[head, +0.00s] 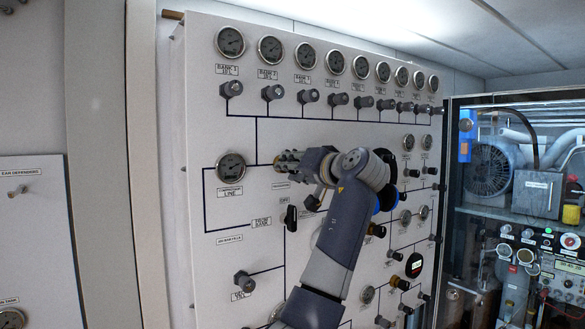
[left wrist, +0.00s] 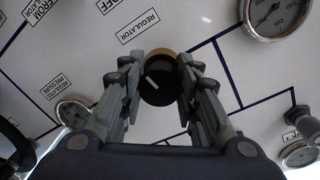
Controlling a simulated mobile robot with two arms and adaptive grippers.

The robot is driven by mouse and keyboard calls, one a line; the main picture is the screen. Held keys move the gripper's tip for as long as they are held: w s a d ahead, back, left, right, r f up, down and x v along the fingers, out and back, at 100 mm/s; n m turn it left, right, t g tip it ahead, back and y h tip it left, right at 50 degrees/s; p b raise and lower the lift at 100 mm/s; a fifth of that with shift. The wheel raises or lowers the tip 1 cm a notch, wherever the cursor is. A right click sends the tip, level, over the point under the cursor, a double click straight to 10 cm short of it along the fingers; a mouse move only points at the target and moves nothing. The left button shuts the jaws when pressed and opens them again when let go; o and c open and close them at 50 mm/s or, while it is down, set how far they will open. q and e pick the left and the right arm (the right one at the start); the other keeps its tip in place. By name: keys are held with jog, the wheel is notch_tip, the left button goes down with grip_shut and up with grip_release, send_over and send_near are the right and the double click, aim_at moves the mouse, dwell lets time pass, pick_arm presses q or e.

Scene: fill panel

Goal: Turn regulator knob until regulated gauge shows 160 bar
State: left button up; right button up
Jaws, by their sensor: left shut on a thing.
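The regulator knob (left wrist: 159,88) shows in the left wrist view as a black cap with a white pointer line and a brass ring behind it. My left gripper (head: 287,160) has its fingers on either side of the knob, shut on it. The regulated pressure gauge (left wrist: 76,112) is at the lower left of the left wrist view, partly covered by a finger. Its needle cannot be read, and my wrist appears to hide it in the head view. My right gripper is not in view.
The compressor line gauge (head: 230,167) is just left of my gripper. A black valve handle (head: 290,218) sits below it. A row of bank gauges (head: 271,49) and valves (head: 272,93) runs above. More small gauges and knobs lie right of my arm.

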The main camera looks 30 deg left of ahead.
pick_arm(q)
jog(key=shift+r, duration=0.1)
dwell(0.3)
jog(key=o, duration=1.1)
jog(key=v, duration=1.2)
jog(key=shift+w, duration=0.1)
dwell(0.7)
